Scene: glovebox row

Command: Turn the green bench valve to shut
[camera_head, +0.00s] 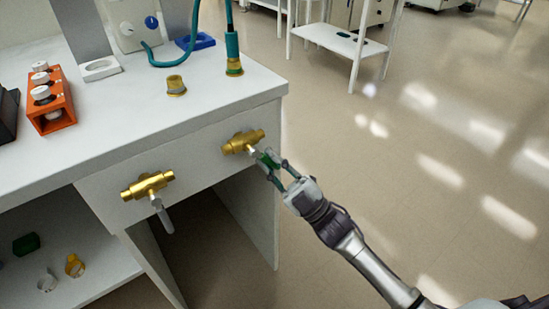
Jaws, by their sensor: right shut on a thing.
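The green bench valve has a brass body (243,142) on the front panel of the white bench, near its right corner. Its green handle (267,160) sticks out from the body toward the lower right. My right gripper (271,167) is shut on the green handle, its fingers on either side of it. The fingers hide part of the handle. A second brass valve (147,185) sits to the left on the same panel, with a grey handle (162,215) pointing down. My left gripper does not show.
The white bench top (200,110) carries an orange rack (50,100) with white-capped bottles, a brass fitting (176,85) and a teal hose (232,45). A shelf below holds a green block (26,244) and a yellow ring (74,266).

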